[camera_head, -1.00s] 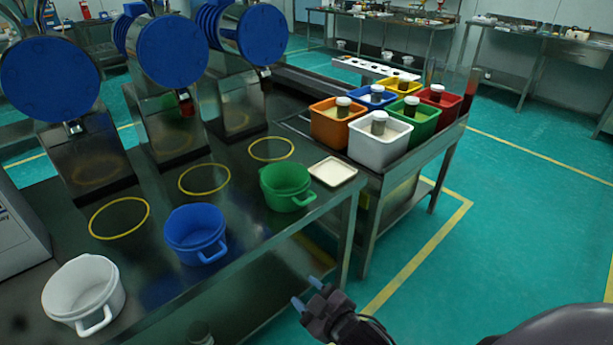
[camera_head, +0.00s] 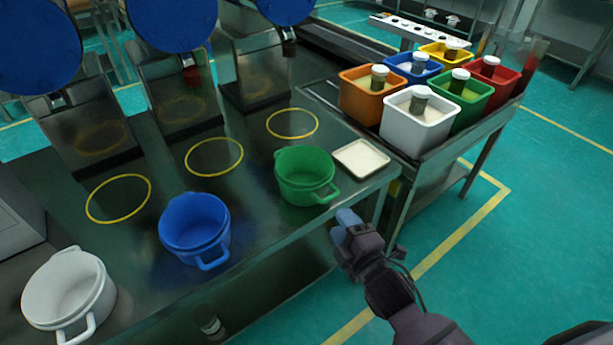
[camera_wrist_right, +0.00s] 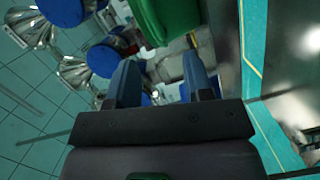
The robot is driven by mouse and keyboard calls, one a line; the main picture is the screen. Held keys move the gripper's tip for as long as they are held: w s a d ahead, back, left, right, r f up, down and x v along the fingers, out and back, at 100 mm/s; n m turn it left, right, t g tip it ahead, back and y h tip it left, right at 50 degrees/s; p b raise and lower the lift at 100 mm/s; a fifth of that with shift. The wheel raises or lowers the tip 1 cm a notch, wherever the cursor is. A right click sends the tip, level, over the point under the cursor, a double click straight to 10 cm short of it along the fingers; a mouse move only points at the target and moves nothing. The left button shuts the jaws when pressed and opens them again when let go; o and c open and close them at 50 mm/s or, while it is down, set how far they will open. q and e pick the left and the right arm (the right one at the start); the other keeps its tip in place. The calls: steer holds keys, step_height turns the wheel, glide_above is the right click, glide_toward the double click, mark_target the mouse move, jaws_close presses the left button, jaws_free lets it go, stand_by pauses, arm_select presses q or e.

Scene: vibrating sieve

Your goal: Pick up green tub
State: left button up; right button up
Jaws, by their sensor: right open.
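The green tub (camera_head: 303,178) stands upright on the dark metal table, near its right front edge, with its handle turned toward the front right. My right gripper (camera_head: 345,222) is just in front of the table edge, a little right of and nearer than the tub, not touching it. In the right wrist view the two blue fingertips (camera_wrist_right: 160,80) are apart with nothing between them, and the green tub (camera_wrist_right: 170,18) shows beyond them at the top. My left gripper is not in view.
A blue tub (camera_head: 195,230) and a white tub (camera_head: 68,290) stand left of the green tub. A shallow cream tray (camera_head: 361,158) lies close to its right. Coloured bins, such as the white bin (camera_head: 415,125), stand on the side table. Yellow rings (camera_head: 292,123) mark bare table behind the tubs.

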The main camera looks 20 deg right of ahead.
mark_target(322, 202)
steer(key=w, duration=0.2)
steer(key=w+a, duration=0.1)
steer(key=w, duration=0.2)
steer(key=w+a+b, duration=0.1)
steer(key=w, duration=0.1)
steer(key=shift+w+a+f, duration=0.15)
steer(key=shift+w+f, duration=0.1)
steer(key=shift+w, duration=0.6)
steer(key=shift+r, duration=0.1)
steer(key=shift+c, duration=0.2)
jaws_close()
